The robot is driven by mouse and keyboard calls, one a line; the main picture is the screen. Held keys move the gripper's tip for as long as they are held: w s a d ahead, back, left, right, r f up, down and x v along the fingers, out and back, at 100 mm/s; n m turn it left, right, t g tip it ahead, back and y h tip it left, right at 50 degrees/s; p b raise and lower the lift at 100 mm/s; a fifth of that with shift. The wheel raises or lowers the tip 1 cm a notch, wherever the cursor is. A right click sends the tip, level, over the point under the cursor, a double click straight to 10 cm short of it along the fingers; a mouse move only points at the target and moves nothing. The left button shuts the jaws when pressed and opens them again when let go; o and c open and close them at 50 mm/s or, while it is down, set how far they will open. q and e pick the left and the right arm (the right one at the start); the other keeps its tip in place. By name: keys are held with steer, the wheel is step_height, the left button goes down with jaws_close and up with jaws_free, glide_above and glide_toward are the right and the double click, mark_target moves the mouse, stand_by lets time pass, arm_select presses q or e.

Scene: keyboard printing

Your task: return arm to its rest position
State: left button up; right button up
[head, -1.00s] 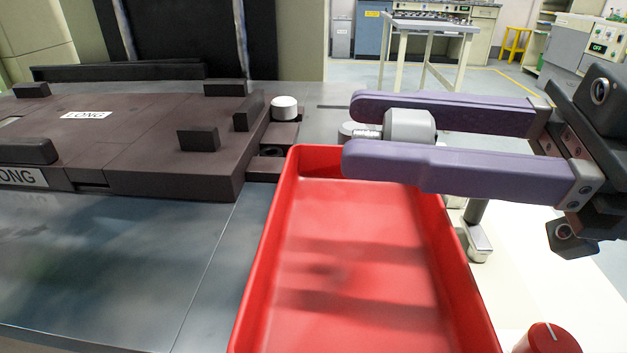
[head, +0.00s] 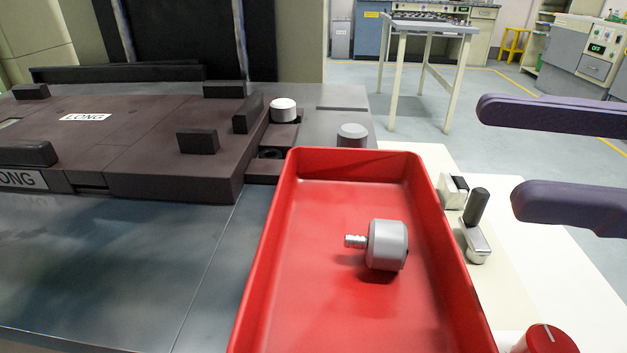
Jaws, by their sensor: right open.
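My right gripper (head: 500,150) is at the right edge of the head view. Its two purple fingers are wide apart with nothing between them. It hangs to the right of the red tray (head: 455,290), clear of it; the rest of the arm is out of frame. A grey cylindrical knob (head: 388,245) with a short metal stem lies on its side in the tray, its stem pointing left. My left gripper is not in view.
A dark fixture (head: 130,140) labelled LONG fills the left, with a white-topped knob (head: 284,108) at its corner. A grey round knob (head: 351,135) stands behind the tray. A lever switch (head: 475,235) and red dial (head: 546,340) are right of the tray.

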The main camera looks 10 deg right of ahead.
steer(key=w+d+r+m+t+h+p, duration=0.4)
steer(key=d+r+m+t+h+p, duration=0.15)
steer(key=m+h+p, duration=0.3)
steer(key=w+d+r+m+t+h+p, duration=0.45)
steer(key=r+m+h+p, duration=0.2)
steer(key=h+p, duration=0.25)
steer(key=s+a+n+g+y+p, duration=0.1)
steer(key=s+a+g+p, duration=0.3)
steer(key=s+g+p, duration=0.4)
steer(key=s+a+g+p, duration=0.4)
steer(key=s+g, duration=0.1)
steer(key=s, duration=0.5)
step_height(320, 180, up, 35)
steer(key=p, duration=3.5)
steer(key=shift+d+p, duration=0.15)
steer(key=shift+p, duration=0.25)
